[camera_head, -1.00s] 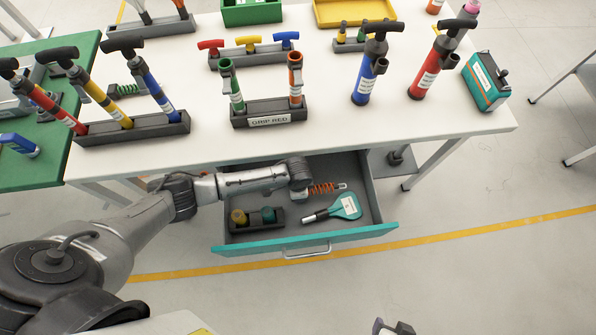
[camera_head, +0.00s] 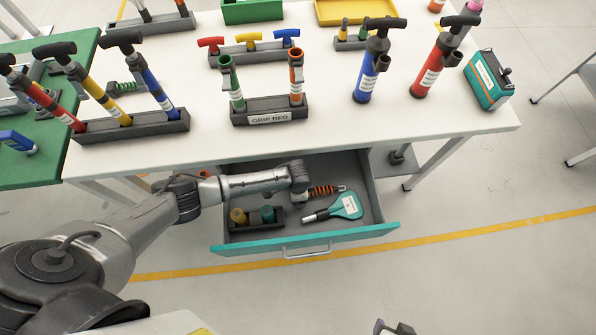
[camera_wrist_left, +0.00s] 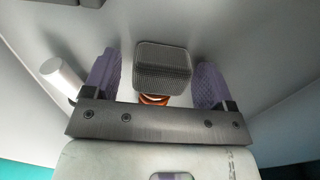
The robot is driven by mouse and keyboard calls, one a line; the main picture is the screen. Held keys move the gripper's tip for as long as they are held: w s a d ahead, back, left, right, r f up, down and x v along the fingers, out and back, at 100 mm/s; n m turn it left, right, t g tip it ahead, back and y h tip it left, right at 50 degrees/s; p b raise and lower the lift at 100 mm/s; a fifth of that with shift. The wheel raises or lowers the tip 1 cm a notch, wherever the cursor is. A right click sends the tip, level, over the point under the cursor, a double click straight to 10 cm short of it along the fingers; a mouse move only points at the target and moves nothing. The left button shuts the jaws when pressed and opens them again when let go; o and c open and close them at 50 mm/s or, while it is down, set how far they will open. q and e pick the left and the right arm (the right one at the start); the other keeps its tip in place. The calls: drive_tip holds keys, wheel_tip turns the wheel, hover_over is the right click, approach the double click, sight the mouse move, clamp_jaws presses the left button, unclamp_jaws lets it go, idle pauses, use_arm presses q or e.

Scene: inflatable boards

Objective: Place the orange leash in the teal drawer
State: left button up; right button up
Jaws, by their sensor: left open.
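The orange leash (camera_head: 325,191) lies in the open teal drawer (camera_head: 352,234), its coil stretching right from beneath my left gripper (camera_head: 300,195). A small metal clip shows at the coil's right end. In the left wrist view, my left gripper (camera_wrist_left: 158,62) is open, with one purple finger on each side of the leash's dark ribbed cuff (camera_wrist_left: 162,76). Gaps show between cuff and fingers. A bit of orange coil shows below the cuff. A dark piece at the bottom edge of the head view may be my right gripper (camera_head: 395,328); its jaws cannot be made out.
The drawer also holds a teal paddle-shaped item (camera_head: 346,206) and a dark tray (camera_head: 262,225) with yellow and teal pieces.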

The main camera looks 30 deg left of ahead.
use_arm(q)
wheel_tip(320, 180, up, 10)
drive_tip(key=p, duration=0.3)
drive_tip(key=shift+r+p, duration=0.25)
drive_tip(key=shift+p, duration=0.05)
drive_tip(key=shift+r, duration=0.9)
